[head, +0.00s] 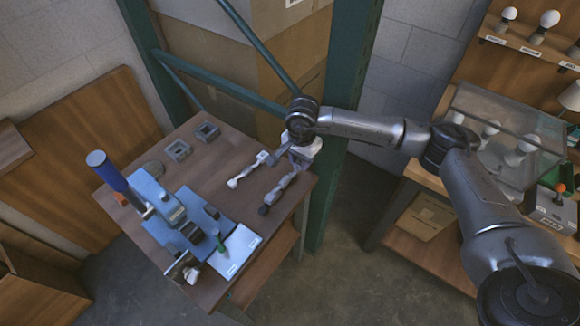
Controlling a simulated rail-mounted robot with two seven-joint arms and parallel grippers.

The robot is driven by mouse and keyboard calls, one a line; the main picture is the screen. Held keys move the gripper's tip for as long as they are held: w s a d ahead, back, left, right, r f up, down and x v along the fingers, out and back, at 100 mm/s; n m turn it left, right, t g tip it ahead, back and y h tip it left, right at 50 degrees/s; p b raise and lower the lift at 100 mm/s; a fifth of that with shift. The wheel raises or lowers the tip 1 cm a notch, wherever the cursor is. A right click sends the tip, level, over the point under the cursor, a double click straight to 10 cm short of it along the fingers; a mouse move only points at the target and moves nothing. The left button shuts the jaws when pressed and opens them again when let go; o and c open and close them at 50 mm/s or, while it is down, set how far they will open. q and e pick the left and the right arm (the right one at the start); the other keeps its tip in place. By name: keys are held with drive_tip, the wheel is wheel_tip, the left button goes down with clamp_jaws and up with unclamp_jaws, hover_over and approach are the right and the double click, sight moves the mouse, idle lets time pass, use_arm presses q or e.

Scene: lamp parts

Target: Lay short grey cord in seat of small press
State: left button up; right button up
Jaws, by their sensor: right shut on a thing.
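I cannot tell whether the cord is lifted off the table. The small blue press (167,208), with a tall dark blue handle, stands at the table's left front, well apart from the gripper. Its seat is hard to make out from here. My left gripper is not in view.
Two grey square holders (178,150) sit at the back of the table (219,185). A green post (345,90) stands behind my right gripper.

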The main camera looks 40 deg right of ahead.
drive_tip(key=b, duration=0.2)
hover_over(275, 169)
drive_tip(key=f, duration=0.5)
drive_tip(key=shift+s+f, duration=0.2)
drive_tip(key=shift+f, duration=0.15)
wheel_tip(275, 169, down, 3)
drive_tip(key=shift+w+d+r, duration=0.1)
drive_tip(key=shift+w, duration=0.05)
drive_tip(key=shift+f, duration=0.35)
drive_tip(key=shift+f, duration=0.1)
drive_tip(key=shift+f, duration=0.2)
drive_tip(key=o, duration=0.9)
